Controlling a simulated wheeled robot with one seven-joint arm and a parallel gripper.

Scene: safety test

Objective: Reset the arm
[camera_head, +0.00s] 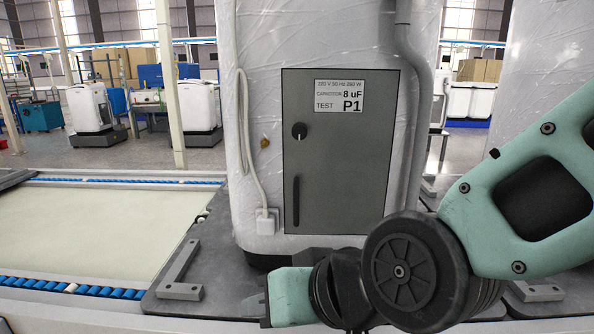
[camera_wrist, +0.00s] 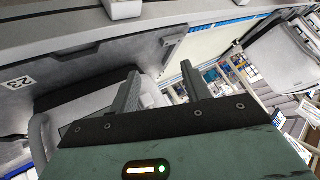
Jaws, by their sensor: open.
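My arm, green with black joints, reaches in from the right in the head view and bends low in front of the wrapped unit. My gripper (camera_head: 258,304) is at the arm's left end, low in the picture and pointing left; its fingers show only in part there. In the wrist view my gripper (camera_wrist: 160,80) shows two dark fingers apart with nothing between them. A green light glows on the gripper's body.
A plastic-wrapped white unit (camera_head: 262,40) stands close ahead with a grey door (camera_head: 345,190) marked P1, with a knob and handle. A conveyor (camera_head: 85,230) with blue rollers runs at left. Grey brackets (camera_head: 180,291) sit on the dark base plate. White machines (camera_head: 92,108) stand farther back.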

